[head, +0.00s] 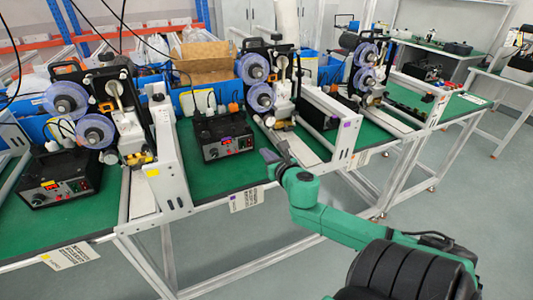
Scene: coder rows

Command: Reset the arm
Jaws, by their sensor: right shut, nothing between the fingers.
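My right arm, green with black parts, comes in from the lower right. Its gripper (270,157) points to the left and away, in front of the green-topped workbench (185,188). The gripper looks dark and small here and is shut with nothing in it. It appears near the bench's front edge, to the right of a black control box (224,135); whether it touches anything cannot be told. My left gripper and arm are not in the picture.
Coder machines with blue-grey reels (96,130) stand in a row on the bench, with another control box (62,177) at left. White frame plates (345,142) jut forward between stations. Grey floor (470,215) at right is open. A side table (440,50) stands behind.

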